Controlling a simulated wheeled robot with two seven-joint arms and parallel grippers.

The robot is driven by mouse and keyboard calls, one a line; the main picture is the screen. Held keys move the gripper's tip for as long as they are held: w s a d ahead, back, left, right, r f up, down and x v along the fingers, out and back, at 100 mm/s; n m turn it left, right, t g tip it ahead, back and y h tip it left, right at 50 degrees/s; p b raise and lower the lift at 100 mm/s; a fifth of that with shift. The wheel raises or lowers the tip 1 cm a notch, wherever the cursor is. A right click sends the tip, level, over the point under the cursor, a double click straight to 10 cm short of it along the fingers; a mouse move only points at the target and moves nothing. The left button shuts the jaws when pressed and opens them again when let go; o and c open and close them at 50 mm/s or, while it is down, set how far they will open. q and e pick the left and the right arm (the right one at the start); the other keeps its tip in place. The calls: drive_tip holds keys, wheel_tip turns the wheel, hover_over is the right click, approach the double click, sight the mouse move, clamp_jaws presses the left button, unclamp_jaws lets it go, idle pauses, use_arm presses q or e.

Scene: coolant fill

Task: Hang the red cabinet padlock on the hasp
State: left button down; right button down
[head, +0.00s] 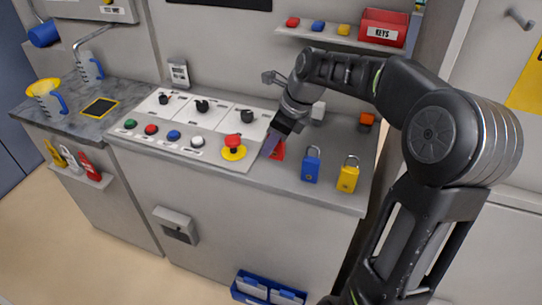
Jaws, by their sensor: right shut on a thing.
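The red padlock (280,153) is at the counter, beside the red mushroom button, and is largely hidden by my right gripper (271,146). My right gripper comes down from above and is shut on the red padlock. I cannot tell whether the padlock still touches the counter. A grey metal fitting (176,225) sticks out of the cabinet front below the counter; it may be the hasp, but its details are too small to tell. My left gripper is not in view.
A blue padlock (311,168) and a yellow padlock (348,177) stand to the right of the red one. The control panel's red mushroom button (233,144) is close on the left. A blue bin (251,288) is low in front. A shelf holds a red keys box (383,28).

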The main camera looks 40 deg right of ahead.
sight(271, 158)
wheel_tip(271, 158, down, 4)
drive_tip(key=shift+f+p, duration=0.15)
drive_tip(key=shift+p, duration=0.3)
drive_tip(key=shift+f, duration=0.15)
drive_tip(key=shift+f, duration=0.2)
drive_tip(key=c, duration=1.3)
unclamp_jaws()
drive_tip(key=shift+o, duration=0.2)
drive_tip(key=shift+b, duration=0.4)
drive_tip(key=v, duration=0.8)
drive_tip(key=shift+w+b, duration=0.1)
drive_tip(key=shift+b, duration=0.25)
